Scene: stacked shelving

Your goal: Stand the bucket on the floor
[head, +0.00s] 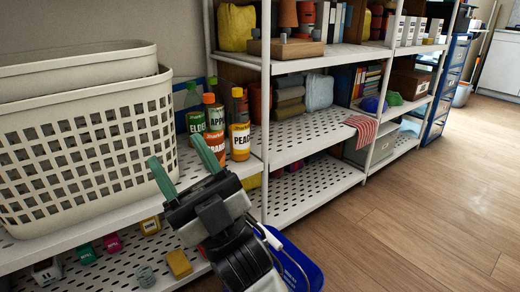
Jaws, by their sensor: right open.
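A blue bucket (302,262) shows at the bottom of the head view, in front of the shelf's lower edge. A pale curved strip beside my arm looks like its handle. My right arm covers its left part, and the picture's bottom edge cuts it off. I cannot tell whether it touches the floor (410,225) or hangs from my arm. My right gripper (185,167) is open, its two green fingers pointing up and away at the shelf, with nothing between them. It is left of the bucket and above it in the picture. My left gripper is not in view.
A large cream basket (95,150) stands on the left shelf, near my right gripper. Several bottles (239,138) stand just behind the fingers. White perforated shelving (310,185) runs to the back, with a red striped cloth (362,133) overhanging. The wooden floor at right is clear.

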